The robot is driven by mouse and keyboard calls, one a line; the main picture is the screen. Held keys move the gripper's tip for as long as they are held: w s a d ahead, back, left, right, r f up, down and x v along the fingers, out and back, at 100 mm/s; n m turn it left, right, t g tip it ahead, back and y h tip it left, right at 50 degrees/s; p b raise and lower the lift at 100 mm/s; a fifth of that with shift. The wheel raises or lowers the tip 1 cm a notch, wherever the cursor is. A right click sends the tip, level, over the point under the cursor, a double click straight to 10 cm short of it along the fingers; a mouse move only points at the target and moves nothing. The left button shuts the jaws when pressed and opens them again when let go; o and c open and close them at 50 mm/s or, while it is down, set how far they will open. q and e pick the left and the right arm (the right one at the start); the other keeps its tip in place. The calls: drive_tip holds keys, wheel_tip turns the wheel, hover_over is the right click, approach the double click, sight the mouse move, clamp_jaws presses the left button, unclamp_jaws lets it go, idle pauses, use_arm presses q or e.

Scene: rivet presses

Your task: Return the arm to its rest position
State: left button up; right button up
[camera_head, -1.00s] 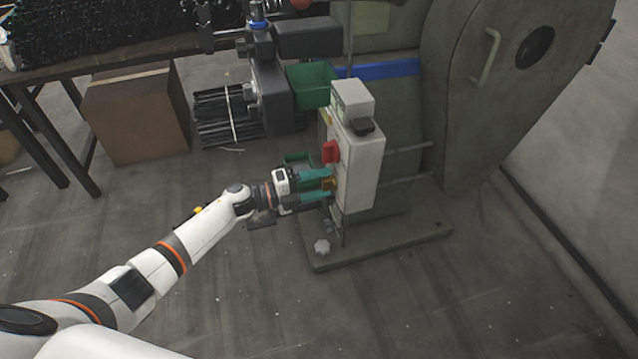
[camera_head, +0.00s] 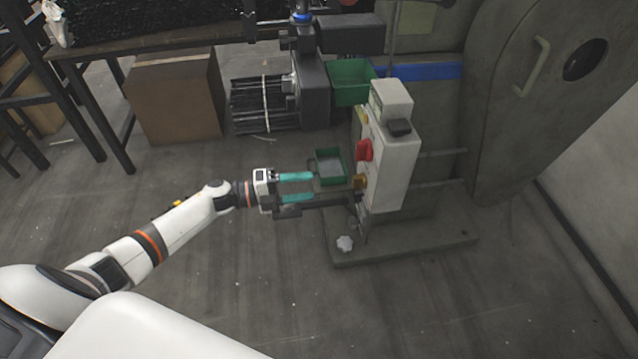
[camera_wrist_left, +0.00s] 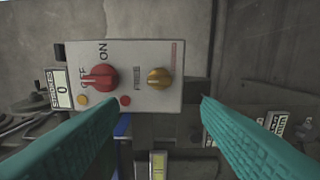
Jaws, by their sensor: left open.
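My left gripper (camera_head: 297,187) is open and empty, with teal fingers, left of the press's control box (camera_head: 394,160) and apart from it. In the left wrist view the fingers (camera_wrist_left: 165,120) are spread wide below the control panel (camera_wrist_left: 140,52). The panel carries a red knob (camera_wrist_left: 101,77) beside OFF and ON labels and a yellow knob (camera_wrist_left: 159,78). The red knob (camera_head: 364,150) and yellow knob (camera_head: 359,181) also show in the head view. My white left arm reaches in from the lower left. My right gripper is not in view.
The grey-green press (camera_head: 535,110) stands on a base plate (camera_head: 400,244). Green bins (camera_head: 351,82) and (camera_head: 331,166) sit near it. A cardboard box (camera_head: 176,97) and a dark table (camera_head: 150,36) are at the back left. The floor in front is clear.

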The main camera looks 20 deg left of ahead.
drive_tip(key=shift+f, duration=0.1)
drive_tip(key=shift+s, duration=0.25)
